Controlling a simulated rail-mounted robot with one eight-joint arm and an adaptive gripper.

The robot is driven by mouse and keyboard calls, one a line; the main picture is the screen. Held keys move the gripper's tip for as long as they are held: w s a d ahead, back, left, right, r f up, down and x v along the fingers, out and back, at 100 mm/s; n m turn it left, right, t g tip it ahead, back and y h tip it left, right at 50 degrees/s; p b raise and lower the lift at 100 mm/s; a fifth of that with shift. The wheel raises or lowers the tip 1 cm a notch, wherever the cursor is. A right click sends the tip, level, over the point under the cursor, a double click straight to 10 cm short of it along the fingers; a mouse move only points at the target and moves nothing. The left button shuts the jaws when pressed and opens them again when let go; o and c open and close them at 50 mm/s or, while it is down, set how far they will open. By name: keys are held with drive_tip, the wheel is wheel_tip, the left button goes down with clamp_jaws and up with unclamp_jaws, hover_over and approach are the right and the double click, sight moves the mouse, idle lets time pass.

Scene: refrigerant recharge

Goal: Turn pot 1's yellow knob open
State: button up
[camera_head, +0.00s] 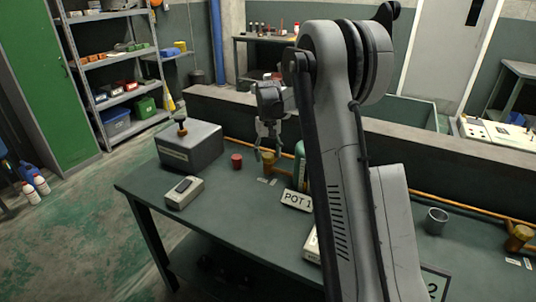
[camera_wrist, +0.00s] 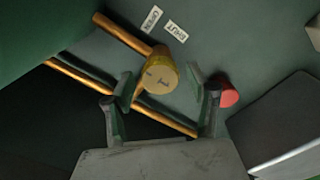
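Pot 1's yellow knob (camera_wrist: 160,76) sits on a brass pipe (camera_wrist: 122,35) in the wrist view, with a dark mark on its top face. White labels reading OPEN (camera_wrist: 151,19) and SHUT (camera_wrist: 177,31) lie on the bench beside it. My gripper (camera_wrist: 162,92) is open, one finger on each side of the knob with visible gaps. In the head view my gripper (camera_head: 268,150) points down over the knob (camera_head: 268,159), fingers apart. The POT 1 sign (camera_head: 297,200) stands in front. My arm hides most of the pot.
A small red cylinder (camera_head: 236,161) stands left of the knob, close to one finger in the wrist view (camera_wrist: 228,95). A grey box (camera_head: 190,147) and a handheld meter (camera_head: 184,192) are further left. A metal cup (camera_head: 436,221) and another yellow knob (camera_head: 519,238) are right.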

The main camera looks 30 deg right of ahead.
sight(268, 155)
wheel_tip(268, 155, up, 12)
idle(0.7)
idle(0.4)
drive_tip(key=s+a+r+t, duration=0.1)
drive_tip(key=s+a+r, duration=0.2)
drive_tip(key=s+a, duration=0.25)
drive_tip(key=s+a+r+n+t, duration=0.1)
drive_tip(key=s+a+r, duration=0.25)
drive_tip(key=s, duration=0.35)
drive_tip(key=s+a+r+t, duration=0.2)
drive_tip(key=s+a+r, duration=0.1)
drive_tip(key=s+a, duration=0.25)
drive_tip(key=s+a+f+t, duration=0.1)
drive_tip(key=s+a+f, duration=0.2)
drive_tip(key=s, duration=0.7)
drive_tip(key=s+a+f+n+t, duration=0.1)
drive_tip(key=s+a+f, duration=0.3)
drive_tip(key=s, duration=0.6)
drive_tip(key=shift+s+f+t, duration=0.2)
drive_tip(key=shift+f+t, duration=0.4)
drive_tip(key=shift+f, duration=0.1)
